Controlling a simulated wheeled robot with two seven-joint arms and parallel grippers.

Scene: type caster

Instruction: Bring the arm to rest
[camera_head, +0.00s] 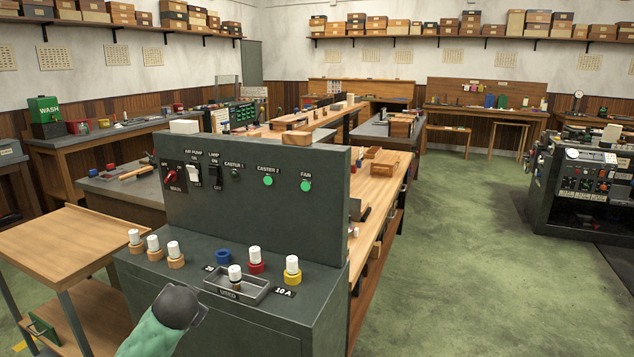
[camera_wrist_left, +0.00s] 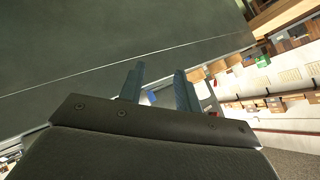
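One of my arms (camera_head: 160,325) rises from the bottom edge in the head view, green with a dark rounded end. That end is in front of the control cabinet and its fingers do not show there. In the left wrist view my left gripper (camera_wrist_left: 160,88) has two grey fingers apart with nothing held between them. A dark grey-green flat surface (camera_wrist_left: 100,45) fills the upper left of that view; whether the fingers touch it cannot be told. My right gripper is in neither view.
The control cabinet (camera_head: 230,315) has an upright switch panel (camera_head: 330,218). White-topped fuses stand on its top, one in the metal holder (camera_head: 257,290) marked USED. A wooden side table (camera_head: 60,245) is at left. Workbenches line the room. Green floor (camera_head: 470,270) at right is open.

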